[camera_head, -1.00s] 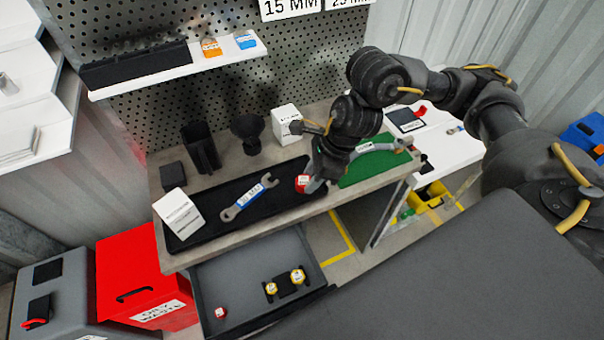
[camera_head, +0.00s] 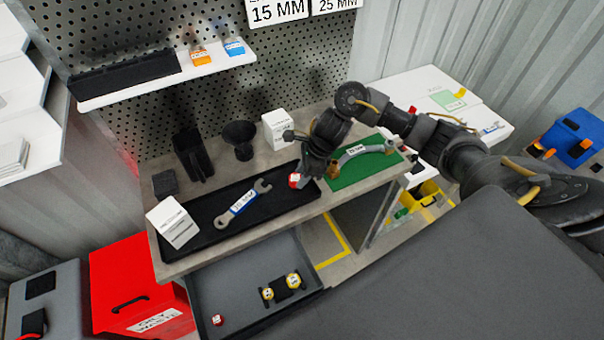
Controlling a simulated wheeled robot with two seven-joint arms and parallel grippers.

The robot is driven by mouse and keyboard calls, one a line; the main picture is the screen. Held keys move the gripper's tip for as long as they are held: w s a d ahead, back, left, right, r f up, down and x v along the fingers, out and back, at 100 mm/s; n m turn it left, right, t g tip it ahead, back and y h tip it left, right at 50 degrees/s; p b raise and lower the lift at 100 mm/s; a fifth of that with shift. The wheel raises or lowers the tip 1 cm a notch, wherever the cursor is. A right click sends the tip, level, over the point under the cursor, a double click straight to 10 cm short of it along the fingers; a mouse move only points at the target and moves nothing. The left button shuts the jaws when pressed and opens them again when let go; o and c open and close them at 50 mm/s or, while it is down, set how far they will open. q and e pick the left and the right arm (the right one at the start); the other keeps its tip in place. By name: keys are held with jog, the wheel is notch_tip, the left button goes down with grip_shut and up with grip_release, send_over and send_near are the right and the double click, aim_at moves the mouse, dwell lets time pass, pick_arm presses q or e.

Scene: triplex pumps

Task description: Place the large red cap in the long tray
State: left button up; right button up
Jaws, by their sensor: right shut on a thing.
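The large red cap (camera_head: 294,181), with a white marking on its face, is at the tips of my right gripper (camera_head: 300,179). The gripper is shut on it and points down at the right end of the long tray. The long black tray (camera_head: 195,207) lies along the bench. The cap appears over the tray's right end; I cannot tell whether it touches the tray floor. The gripper hides part of the cap. My left gripper is not in view.
A wrench (camera_head: 242,203) and a white box (camera_head: 172,222) are in the tray. A green mat (camera_head: 350,175) with a curved hose (camera_head: 365,151) lies to the right. Below, an open drawer (camera_head: 238,290) holds a small red cap (camera_head: 217,320) and yellow-ended parts.

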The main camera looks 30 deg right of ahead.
jog(key=shift+f, duration=0.3)
jog(key=shift+f, duration=0.1)
jog(key=o, duration=0.9)
jog(key=shift+r, duration=0.3)
jog(key=b+v, duration=0.1)
jog(key=v, duration=1)
jog(key=shift+d+r, duration=0.15)
jog(key=shift+r, duration=0.2)
